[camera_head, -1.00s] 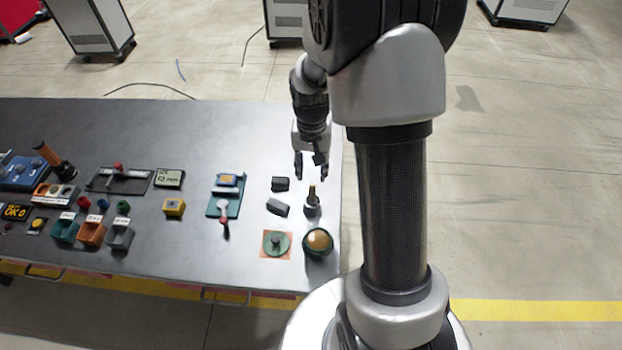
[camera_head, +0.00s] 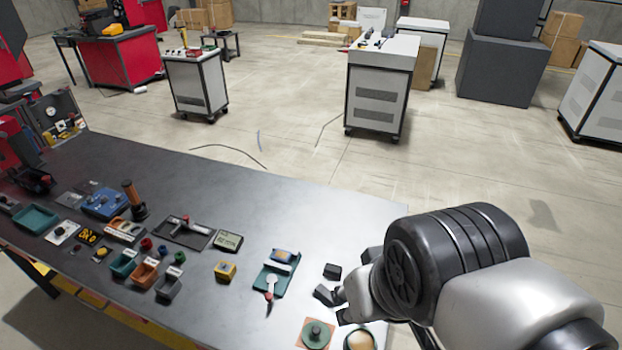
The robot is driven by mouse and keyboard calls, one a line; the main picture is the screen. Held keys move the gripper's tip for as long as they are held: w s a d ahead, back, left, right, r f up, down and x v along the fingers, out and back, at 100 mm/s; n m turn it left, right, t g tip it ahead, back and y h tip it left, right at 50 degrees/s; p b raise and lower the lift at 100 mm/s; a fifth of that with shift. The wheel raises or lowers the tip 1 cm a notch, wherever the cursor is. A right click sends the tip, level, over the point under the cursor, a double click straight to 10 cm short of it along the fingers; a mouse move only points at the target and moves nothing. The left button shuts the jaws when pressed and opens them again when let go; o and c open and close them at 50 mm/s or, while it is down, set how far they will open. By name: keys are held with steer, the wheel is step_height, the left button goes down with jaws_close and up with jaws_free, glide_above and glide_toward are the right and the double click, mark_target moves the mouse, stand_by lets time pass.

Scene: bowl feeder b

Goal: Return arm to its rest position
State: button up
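My arm (camera_head: 455,260) fills the lower right of the head view, its large dark joint and pale links lying over the right end of the dark table (camera_head: 230,190). The wrist reaches left to the table's right part. My gripper (camera_head: 343,304) seems to show only in part at the left end of the arm, close to two small dark blocks (camera_head: 325,295). Its fingers are mostly hidden by the links, so I cannot tell if it is open or holds anything.
A green round piece on an orange square (camera_head: 315,334) and a round gold-topped piece (camera_head: 359,340) lie near the arm. White cabinets (camera_head: 380,85) stand beyond open floor.

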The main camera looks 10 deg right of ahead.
steer(key=shift+s+a, duration=0.1)
steer(key=shift+s, duration=0.25)
step_height(320, 180, down, 2)
steer(key=shift+f+b, duration=0.25)
steer(key=shift+b, duration=1)
